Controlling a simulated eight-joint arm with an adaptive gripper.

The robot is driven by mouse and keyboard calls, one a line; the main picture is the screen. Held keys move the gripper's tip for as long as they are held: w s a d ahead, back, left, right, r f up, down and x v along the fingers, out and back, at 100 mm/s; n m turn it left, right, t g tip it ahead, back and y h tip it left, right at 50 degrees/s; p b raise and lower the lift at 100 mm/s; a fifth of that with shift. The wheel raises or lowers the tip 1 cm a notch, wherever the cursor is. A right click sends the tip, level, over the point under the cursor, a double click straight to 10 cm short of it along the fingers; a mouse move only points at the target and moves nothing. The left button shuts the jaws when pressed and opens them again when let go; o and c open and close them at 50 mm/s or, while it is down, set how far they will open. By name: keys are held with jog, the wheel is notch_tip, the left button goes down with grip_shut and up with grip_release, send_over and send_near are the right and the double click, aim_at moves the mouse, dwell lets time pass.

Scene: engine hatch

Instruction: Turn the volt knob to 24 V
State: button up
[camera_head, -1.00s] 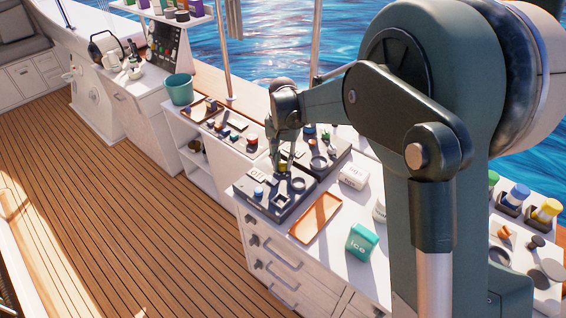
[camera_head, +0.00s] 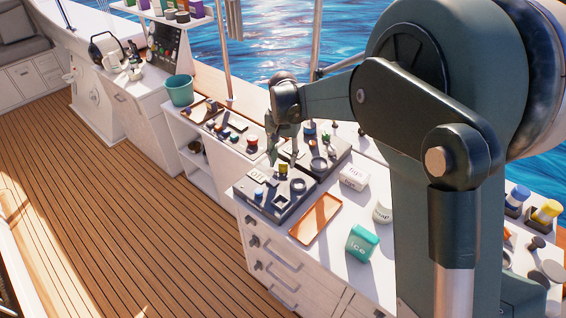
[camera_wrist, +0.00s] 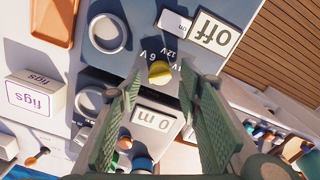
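The volt knob, small and yellow, sits on a dark panel (camera_wrist: 120,65) in the wrist view, with "6 V" and "12 V" marks beside it and other V marks partly hidden. The knob (camera_wrist: 160,72) also shows in the head view (camera_head: 283,169). I cannot tell which mark it points to. My gripper (camera_head: 283,160) is over the panel in the head view. In the wrist view its two green fingers are spread apart, one on each side of the knob, with nothing between them. A display (camera_wrist: 215,33) near the knob reads "off", upside down.
A round ring-shaped part (camera_wrist: 107,33) and a display reading "0 m" (camera_wrist: 152,118) are close by. A figs box (camera_head: 354,176), an orange tray (camera_head: 316,218) and a green ice box (camera_head: 361,243) stand on the white counter around the panel.

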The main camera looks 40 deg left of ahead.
aim_at(285, 164)
notch_tip(285, 164, up, 10)
dwell(0.5)
dwell(0.3)
jog(key=shift+d, duration=0.1)
jog(key=w+d+r+m+t+y, duration=0.15)
jog(key=d+r, duration=0.35)
jog(key=d, duration=0.8)
jog(key=w+d+r, duration=0.2)
jog(key=d+r, duration=0.2)
jog(key=d, duration=1)
jog(key=w+d+r+m+t, duration=0.1)
jog(key=d+r, duration=0.4)
jog(key=d, duration=0.8)
jog(key=s+d+t, duration=0.1)
jog(key=s+d, duration=0.3)
jog(key=d, duration=0.5)
jog(key=s+d+t, duration=0.1)
jog(key=s+d, duration=0.3)
jog(key=d, duration=0.6)
jog(key=s+d+f+m+t, duration=0.1)
jog(key=s+d+f, duration=0.2)
jog(key=s+d, duration=0.2)
jog(key=s+d+f+m+t+h, duration=0.1)
jog(key=s+d+f, duration=0.2)
jog(key=s+d, duration=0.2)
jog(key=shift+s+d+f+t, duration=0.25)
jog(key=shift+s+d+t, duration=0.1)
jog(key=shift+d, duration=1.3)
